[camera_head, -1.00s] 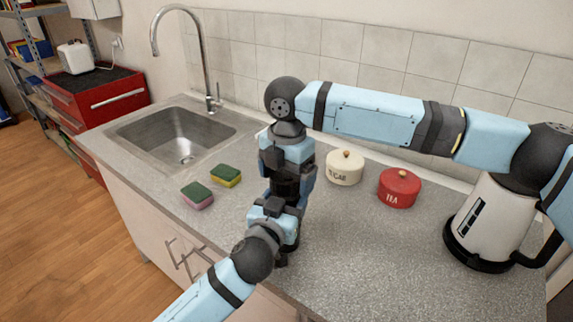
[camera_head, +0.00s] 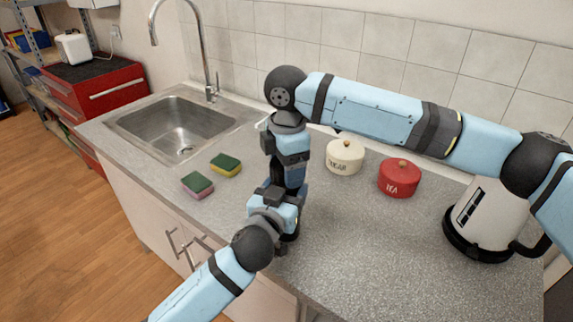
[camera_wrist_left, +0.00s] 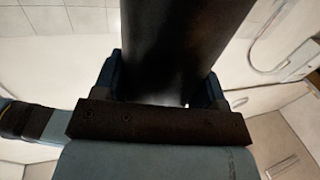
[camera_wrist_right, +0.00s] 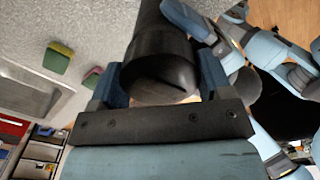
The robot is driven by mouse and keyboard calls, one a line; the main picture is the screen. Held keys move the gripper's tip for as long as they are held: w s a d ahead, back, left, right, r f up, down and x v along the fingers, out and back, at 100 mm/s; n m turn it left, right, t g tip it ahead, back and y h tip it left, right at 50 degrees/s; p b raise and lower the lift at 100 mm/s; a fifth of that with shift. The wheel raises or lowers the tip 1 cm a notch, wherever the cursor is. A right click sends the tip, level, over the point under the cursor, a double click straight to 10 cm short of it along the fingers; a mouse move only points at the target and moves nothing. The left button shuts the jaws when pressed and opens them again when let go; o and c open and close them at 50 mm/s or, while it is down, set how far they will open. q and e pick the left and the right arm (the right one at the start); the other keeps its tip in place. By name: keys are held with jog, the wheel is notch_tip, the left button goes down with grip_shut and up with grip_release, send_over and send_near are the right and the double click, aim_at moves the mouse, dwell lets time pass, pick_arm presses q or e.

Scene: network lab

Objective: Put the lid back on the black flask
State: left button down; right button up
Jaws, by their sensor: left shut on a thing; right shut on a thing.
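My right gripper (camera_head: 290,165) points down above my left gripper (camera_head: 281,208), close together over the counter's front part. In the right wrist view, the right gripper's fingers are shut on the black lid (camera_wrist_right: 163,65), with its round end facing the camera. The black flask (camera_wrist_right: 150,14) lies beyond the lid, roughly in line with it; whether the lid is seated cannot be told. In the left wrist view, the left gripper is shut on the dark flask body (camera_wrist_left: 180,45). The grippers hide most of the flask and lid in the head view.
Two sponges (camera_head: 197,185) lie left of the grippers, near the sink (camera_head: 180,128). A cream sugar pot (camera_head: 344,158), a red tea pot (camera_head: 399,179) and a white kettle (camera_head: 484,222) stand to the right. The front right of the counter (camera_head: 365,255) is clear.

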jog(key=o, duration=1)
jog(key=shift+r, duration=2.3)
jog(key=shift+c, duration=0.3)
jog(key=shift+r+n, duration=0.9)
jog(key=shift+r, duration=0.85)
jog(key=shift+f, duration=0.1)
jog(key=shift+f, duration=3.95)
